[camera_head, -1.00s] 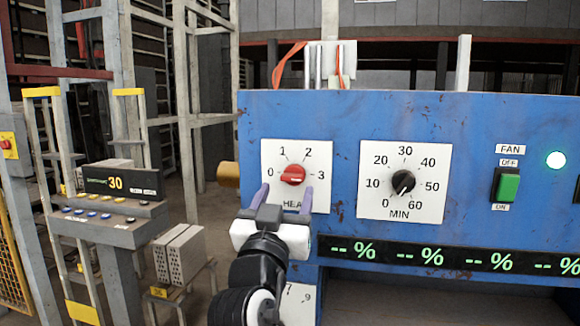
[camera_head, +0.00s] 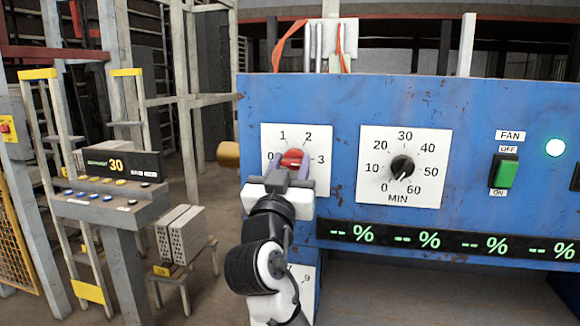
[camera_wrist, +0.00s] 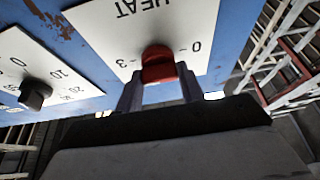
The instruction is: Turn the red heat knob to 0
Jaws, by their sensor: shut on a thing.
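The red heat knob (camera_head: 292,155) sits on a white dial plate (camera_head: 318,140) marked 0, 1, 2 and 3, on the blue panel. My gripper (camera_head: 291,164) is shut on the knob, one finger on its left side and one on its right. In the wrist view the red knob (camera_wrist: 158,64) shows between the two fingertips of my gripper (camera_wrist: 160,76). There the plate appears upside down, with 0 on the right and 3 on the left. The way the knob points cannot be told clearly. My gripper hides the HEAT label in the head view.
A black MIN knob (camera_head: 402,167) on its own plate is to the right. Beyond it is a green FAN switch (camera_head: 506,173). A display strip (camera_head: 450,241) runs below. A yellowish cylinder (camera_head: 228,155) sticks out at the panel's left edge.

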